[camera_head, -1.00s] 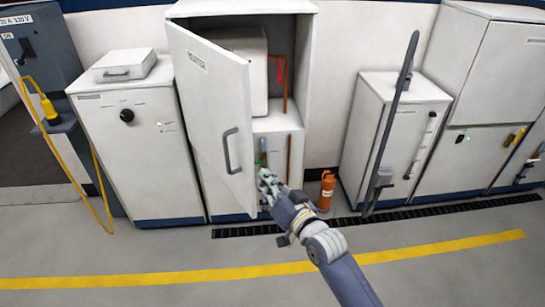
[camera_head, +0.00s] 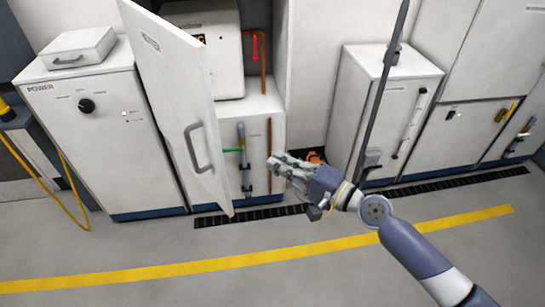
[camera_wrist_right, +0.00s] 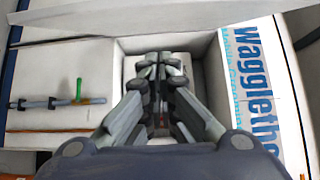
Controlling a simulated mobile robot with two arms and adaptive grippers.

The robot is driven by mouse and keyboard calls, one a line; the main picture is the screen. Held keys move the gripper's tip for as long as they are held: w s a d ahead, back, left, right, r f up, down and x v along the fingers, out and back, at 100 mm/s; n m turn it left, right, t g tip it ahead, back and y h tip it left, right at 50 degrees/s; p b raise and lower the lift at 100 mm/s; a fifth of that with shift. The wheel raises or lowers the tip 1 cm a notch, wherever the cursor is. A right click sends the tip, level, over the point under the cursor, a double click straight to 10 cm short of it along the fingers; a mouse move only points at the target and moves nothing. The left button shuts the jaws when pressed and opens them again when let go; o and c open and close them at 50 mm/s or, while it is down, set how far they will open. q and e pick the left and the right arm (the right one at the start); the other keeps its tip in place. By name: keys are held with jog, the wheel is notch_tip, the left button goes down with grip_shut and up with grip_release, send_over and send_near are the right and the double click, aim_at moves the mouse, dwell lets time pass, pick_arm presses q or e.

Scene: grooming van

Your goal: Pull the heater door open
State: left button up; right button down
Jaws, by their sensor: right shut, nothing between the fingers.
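The heater door (camera_head: 180,105), a tall white panel with a grey bar handle (camera_head: 197,148), stands well open at the left of the white heater cabinet (camera_head: 282,60) in the head view. The boiler box and pipes inside are visible. My right gripper (camera_head: 275,163) is shut and empty, in front of the lower cabinet and right of the door's free edge, apart from the handle. In the right wrist view its fingers (camera_wrist_right: 159,65) are together. A pipe with a green valve lever (camera_wrist_right: 78,90) shows at the left there. My left gripper is not in view.
An orange canister (camera_head: 314,157) stands partly hidden behind my right gripper. The white power cabinet (camera_head: 95,135) is left of the door, and another low cabinet (camera_head: 415,110) is at the right. The floor around the yellow line (camera_head: 250,259) is clear.

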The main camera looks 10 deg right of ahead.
jog(key=w+a+p, duration=0.4)
jog(key=a, duration=0.5)
